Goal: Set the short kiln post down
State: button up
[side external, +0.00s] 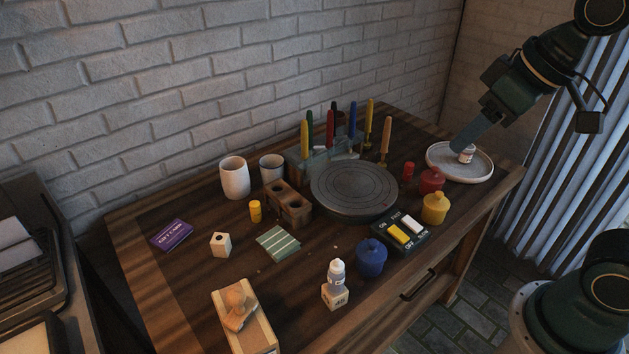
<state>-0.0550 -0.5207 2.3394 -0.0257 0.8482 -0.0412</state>
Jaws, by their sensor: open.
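A short cream block with a dark round hole (220,245) stands on the left part of the table; it looks like the short kiln post. A similar pale block (335,296) stands at the front with a small dropper bottle (337,271) on it. My gripper (460,147) is far from both, at the right, low over a pale round plate (437,167). Its fingers are open, beside a small white labelled jar (467,155) on the plate. I cannot tell whether they touch the jar.
A grey turntable (352,190) fills the table's middle, with a rack of upright coloured tools (322,145) behind it. Red, yellow and blue pots (371,258) and a switch box (401,233) stand along the right front. Bare wood shows around the cream block.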

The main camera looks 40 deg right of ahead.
jog(key=s+d+f+m, duration=0.1)
jog(key=s+f, duration=0.1)
jog(key=s, duration=0.4)
jog(key=shift+s+d, duration=0.3)
jog(key=shift+d, duration=0.1)
